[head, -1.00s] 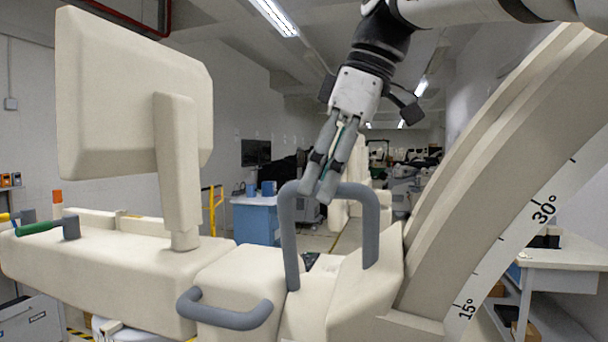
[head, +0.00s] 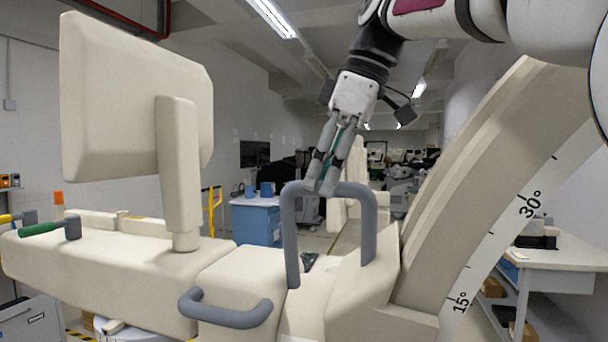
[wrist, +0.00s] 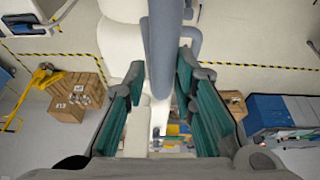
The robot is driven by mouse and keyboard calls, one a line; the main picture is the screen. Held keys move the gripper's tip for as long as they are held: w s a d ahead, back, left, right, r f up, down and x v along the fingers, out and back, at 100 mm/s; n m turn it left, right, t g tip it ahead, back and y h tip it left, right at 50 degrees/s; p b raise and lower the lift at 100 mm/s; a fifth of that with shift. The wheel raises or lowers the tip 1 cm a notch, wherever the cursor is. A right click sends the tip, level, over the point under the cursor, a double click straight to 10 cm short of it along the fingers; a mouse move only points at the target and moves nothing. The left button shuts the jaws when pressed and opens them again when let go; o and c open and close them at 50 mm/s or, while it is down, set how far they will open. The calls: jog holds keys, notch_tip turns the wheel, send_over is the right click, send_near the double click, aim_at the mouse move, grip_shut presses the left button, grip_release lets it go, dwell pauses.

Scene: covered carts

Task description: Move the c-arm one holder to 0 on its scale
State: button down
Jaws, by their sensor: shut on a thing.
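The c-arm's beige curved arc (head: 470,165) rises at the right of the head view. Its white scale shows 15° (head: 459,302) low near the holder and 30° (head: 530,204) higher up. The 0 mark is not visible. The beige holder block (head: 355,290) sits at the arc's lower left and carries a grey upright loop handle (head: 370,225). My gripper (head: 327,188) comes down from above and is shut on the top bar of this handle. In the wrist view the grey bar (wrist: 161,50) runs between the two teal-padded fingers.
A beige monitor-like panel (head: 130,100) stands on a post at the left. A second grey handle (head: 225,312) sticks out low in front. A white table (head: 565,255) stands behind the arc at the right. A blue cabinet (head: 257,222) is farther back.

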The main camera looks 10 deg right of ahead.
jog(key=w+d, duration=0.2)
jog(key=w, duration=0.4)
jog(key=shift+d, duration=0.25)
jog(key=c, duration=1.4)
grip_release()
jog(key=shift+s, duration=0.1)
jog(key=shift+c, duration=0.2)
jog(key=shift+s+a+r, duration=0.15)
jog(key=shift+s+a, duration=0.05)
jog(key=shift+s, duration=0.15)
jog(key=shift+w+d+t, duration=0.1)
jog(key=shift+t, duration=0.2)
